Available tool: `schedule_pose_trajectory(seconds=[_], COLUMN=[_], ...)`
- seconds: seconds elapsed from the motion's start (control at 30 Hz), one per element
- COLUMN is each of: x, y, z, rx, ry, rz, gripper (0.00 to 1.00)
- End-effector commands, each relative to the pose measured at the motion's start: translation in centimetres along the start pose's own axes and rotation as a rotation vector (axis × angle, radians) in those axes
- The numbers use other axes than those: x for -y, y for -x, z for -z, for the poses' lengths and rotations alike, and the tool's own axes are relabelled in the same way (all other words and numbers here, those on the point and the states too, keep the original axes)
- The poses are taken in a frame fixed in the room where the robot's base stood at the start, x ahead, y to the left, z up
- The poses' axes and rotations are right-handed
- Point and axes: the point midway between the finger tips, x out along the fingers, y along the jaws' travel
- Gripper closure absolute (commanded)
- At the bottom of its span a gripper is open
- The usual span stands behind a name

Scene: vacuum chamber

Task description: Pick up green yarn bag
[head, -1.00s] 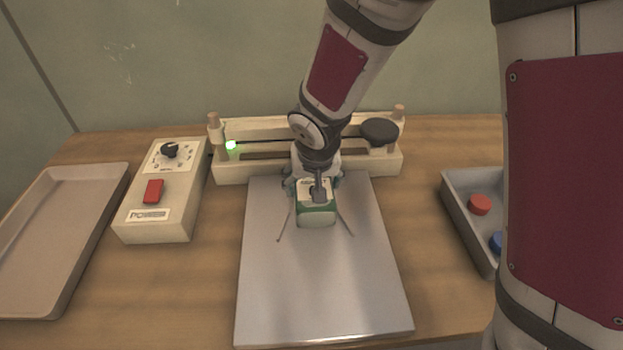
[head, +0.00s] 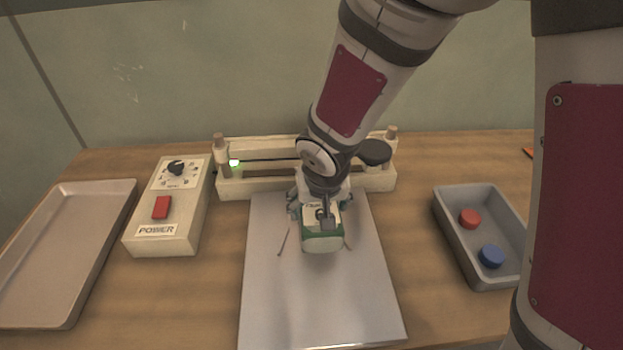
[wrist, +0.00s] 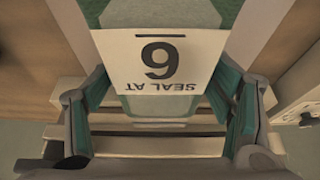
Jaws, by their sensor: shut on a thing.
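The green yarn bag (head: 322,242) is a small package with green edges and a pale front, above the upper part of the metal plate. In the wrist view, its white label (wrist: 158,62) reads "SEAL AT 6", upside down. My gripper (head: 320,212) is shut on the bag, with a teal-padded finger on each side of it in the wrist view (wrist: 160,112). The gripper hides part of the bag in the head view. I cannot tell whether the bag touches the plate.
The sealer (head: 235,187) with a green light stands behind the plate (head: 320,305). A power box (head: 167,215) with a dial and red switch is left, beside an empty tan tray (head: 60,255). A grey bin (head: 450,235) holding red and blue discs is right.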

Motion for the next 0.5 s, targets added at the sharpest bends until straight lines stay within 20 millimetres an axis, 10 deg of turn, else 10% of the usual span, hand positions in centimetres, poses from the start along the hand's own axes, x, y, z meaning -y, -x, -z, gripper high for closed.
schedule_pose_trajectory(seconds=[0.5], x=[-1.4], y=[4.3], z=[-7.4], rx=[0.002], ry=[-0.001], rz=[-0.002], gripper=[0.71])
